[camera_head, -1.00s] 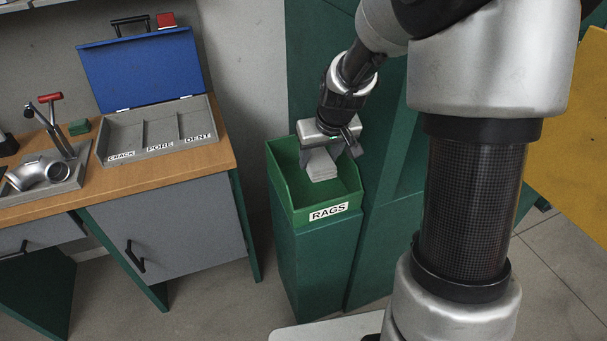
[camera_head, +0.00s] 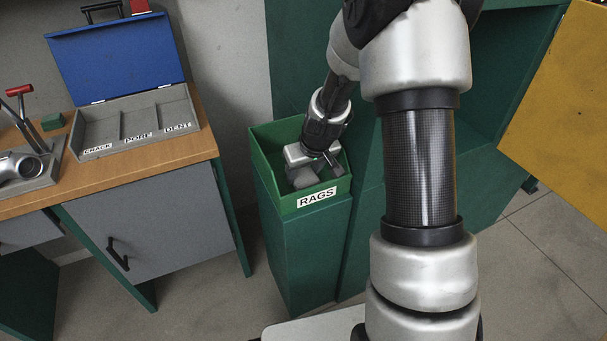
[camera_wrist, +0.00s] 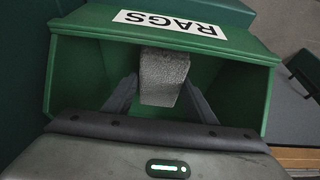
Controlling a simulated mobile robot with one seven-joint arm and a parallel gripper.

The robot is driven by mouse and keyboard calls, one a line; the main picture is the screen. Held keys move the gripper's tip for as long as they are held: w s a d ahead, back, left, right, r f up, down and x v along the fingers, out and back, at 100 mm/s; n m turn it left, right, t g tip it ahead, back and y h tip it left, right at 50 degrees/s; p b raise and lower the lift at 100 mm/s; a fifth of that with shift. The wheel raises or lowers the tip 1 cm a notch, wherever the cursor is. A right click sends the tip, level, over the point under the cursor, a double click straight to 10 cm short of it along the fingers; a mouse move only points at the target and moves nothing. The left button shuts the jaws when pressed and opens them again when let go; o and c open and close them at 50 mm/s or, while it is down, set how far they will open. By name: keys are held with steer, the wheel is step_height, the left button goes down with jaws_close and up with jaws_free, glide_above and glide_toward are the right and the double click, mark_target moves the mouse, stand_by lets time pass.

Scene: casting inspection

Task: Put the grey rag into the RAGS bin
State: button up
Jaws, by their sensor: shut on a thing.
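The grey rag (camera_head: 303,178) is a folded, block-like cloth and hangs from my gripper (camera_head: 312,172), inside the opening of the green RAGS bin (camera_head: 272,192). In the wrist view the rag (camera_wrist: 163,78) sits between the two fingers of my gripper (camera_wrist: 160,95), which are shut on it. The bin's walls (camera_wrist: 75,75) surround the rag and fingers there, and the RAGS label is at the top, upside down. Whether the rag touches the bin floor cannot be told.
A wooden workbench (camera_head: 190,150) at the left carries a blue-lidded case (camera_head: 118,50) with CRACK, PORE and DENT compartments, and a metal casting (camera_head: 20,168) in a clamp fixture. A tall green cabinet stands behind the bin. A yellow panel (camera_head: 560,100) is at the right.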

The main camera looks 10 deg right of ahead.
steer(key=shift+r, duration=0.1)
steer(key=o, duration=0.6)
steer(key=shift+f, duration=0.25)
steer(key=o, duration=0.4)
steer(key=shift+o, duration=0.2)
steer(key=shift+r, duration=0.2)
